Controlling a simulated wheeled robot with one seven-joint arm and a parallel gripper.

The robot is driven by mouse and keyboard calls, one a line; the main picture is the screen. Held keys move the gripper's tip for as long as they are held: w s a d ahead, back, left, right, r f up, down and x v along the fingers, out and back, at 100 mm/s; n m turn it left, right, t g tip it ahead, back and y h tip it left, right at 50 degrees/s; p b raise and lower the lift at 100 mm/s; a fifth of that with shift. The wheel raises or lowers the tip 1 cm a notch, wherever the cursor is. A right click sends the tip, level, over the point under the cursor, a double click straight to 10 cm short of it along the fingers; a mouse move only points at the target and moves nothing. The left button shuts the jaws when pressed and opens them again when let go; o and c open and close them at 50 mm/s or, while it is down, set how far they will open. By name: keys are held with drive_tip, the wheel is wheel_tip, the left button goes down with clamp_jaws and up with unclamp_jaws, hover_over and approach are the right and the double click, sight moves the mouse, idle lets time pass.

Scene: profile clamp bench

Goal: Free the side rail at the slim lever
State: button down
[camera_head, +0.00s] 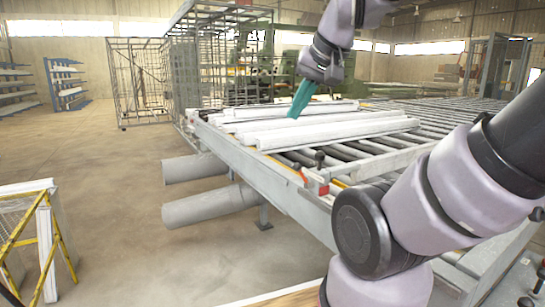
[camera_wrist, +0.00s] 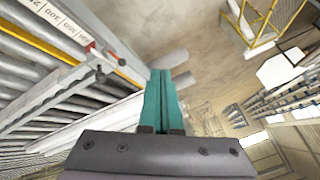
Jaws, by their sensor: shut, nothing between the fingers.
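My gripper (camera_head: 293,115) has teal fingers, shut and empty, pointing down over the white profiles on the bench. The fingers also show in the wrist view (camera_wrist: 162,72), pressed together. The side rail (camera_head: 257,172) is a long pale rail along the bench's near left edge; in the wrist view a rail with a printed scale (camera_wrist: 62,20) runs at upper left. By its near end are a red block (camera_head: 317,187), a small orange-red piece (camera_head: 304,177) and a dark-knobbed handle (camera_head: 319,157). In the wrist view a dark knob (camera_wrist: 121,62) shows there. I cannot tell which is the slim lever. My gripper is apart from them.
White profiles (camera_head: 335,129) lie across the bench rollers (camera_head: 440,128). Grey tubes (camera_head: 210,207) stick out below the rail. A wire cage (camera_head: 138,82) stands behind, and a yellow-framed barrier (camera_head: 45,245) at left. The floor between is clear.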

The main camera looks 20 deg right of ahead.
drive_tip(key=shift+w+a, duration=0.15)
drive_tip(key=shift+w, duration=0.1)
drive_tip(key=w+d+f+n+g+h, duration=0.1)
drive_tip(key=w+d+g, duration=0.1)
drive_tip(key=w, duration=0.4)
drive_tip(key=w+d+n+g, duration=0.1)
drive_tip(key=w+d+g, duration=0.1)
drive_tip(key=w, duration=0.5)
drive_tip(key=w+d+f+n+g+h, duration=0.1)
drive_tip(key=w+d+f+g, duration=0.1)
drive_tip(key=w+f, duration=0.3)
drive_tip(key=w+d+f+n+g+h, duration=0.1)
drive_tip(key=w+d+f+g, duration=0.1)
drive_tip(key=w+f, duration=0.4)
drive_tip(key=shift+w+d+g, duration=0.25)
drive_tip(key=shift+w+g, duration=0.05)
drive_tip(key=shift+w, duration=0.85)
